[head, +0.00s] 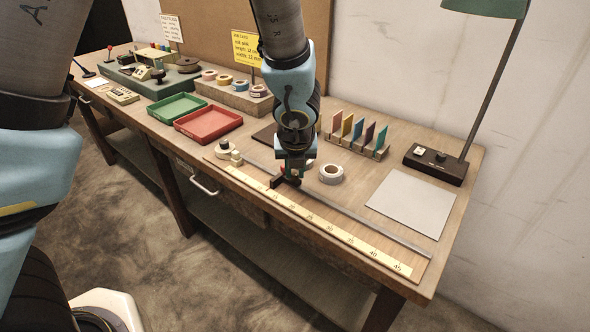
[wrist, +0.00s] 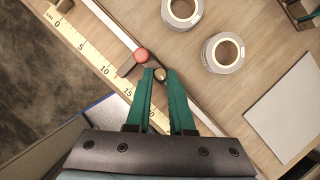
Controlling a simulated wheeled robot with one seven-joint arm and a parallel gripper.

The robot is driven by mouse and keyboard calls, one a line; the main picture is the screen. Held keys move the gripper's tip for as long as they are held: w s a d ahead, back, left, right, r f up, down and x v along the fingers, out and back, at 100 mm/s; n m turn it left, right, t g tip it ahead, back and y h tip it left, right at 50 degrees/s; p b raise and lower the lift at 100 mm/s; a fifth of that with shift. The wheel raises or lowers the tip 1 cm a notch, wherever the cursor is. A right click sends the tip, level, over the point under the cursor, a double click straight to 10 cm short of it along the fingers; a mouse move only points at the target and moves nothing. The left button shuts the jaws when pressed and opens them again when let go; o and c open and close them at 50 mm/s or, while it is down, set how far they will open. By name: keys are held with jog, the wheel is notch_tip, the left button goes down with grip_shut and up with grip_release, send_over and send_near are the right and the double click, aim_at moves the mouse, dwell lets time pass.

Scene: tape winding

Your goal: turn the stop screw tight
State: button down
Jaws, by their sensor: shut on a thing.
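My gripper (wrist: 160,78) points down over the measuring rail, and its green fingers are shut on a small brass-coloured knob, the stop screw (wrist: 160,74). The stop (wrist: 127,68) is a dark block on the metal rail (wrist: 112,26), with a red knob (wrist: 141,55) beside the screw. Its dark arm reaches toward the yellow ruler (wrist: 82,43), near the 10 mark. In the head view my gripper (head: 291,172) hides the screw, and the dark stop (head: 290,183) shows below it. I cannot tell how tight the screw is.
A grey sheet (head: 411,204) and a lamp base (head: 436,164) are at right. A rack of coloured cards (head: 357,135) stands behind my gripper. Red (head: 208,124) and green (head: 177,107) trays are at left.

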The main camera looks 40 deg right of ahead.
jog(key=shift+n, duration=0.3)
jog(key=n, duration=0.1)
jog(key=n+y+p, duration=0.1)
jog(key=n, duration=0.1)
jog(key=shift+s+d+r+t, duration=0.1)
jog(key=shift+d+t, duration=0.1)
jog(key=shift+t, duration=0.1)
jog(key=n+y+p, duration=0.1)
jog(key=n+y, duration=0.1)
jog(key=n, duration=0.3)
jog(key=shift+d+p, duration=0.2)
jog(key=shift+p, duration=0.15)
jog(key=n+y, duration=0.1)
jog(key=n, duration=0.1)
jog(key=n+p, duration=0.1)
jog(key=n, duration=0.1)
jog(key=shift+d+n+y, duration=0.2)
jog(key=shift+n+y, duration=0.1)
jog(key=shift+y, duration=0.1)
jog(key=shift+w+d+n+g+y, duration=0.1)
jog(key=shift+n+g+y, duration=0.3)
jog(key=shift+n, duration=0.7)
jog(key=shift+w+d+n+g+y, duration=0.1)
jog(key=shift+n+g+y, duration=0.25)
jog(key=shift+n, duration=0.75)
jog(key=c, duration=0.8)
grip_release()
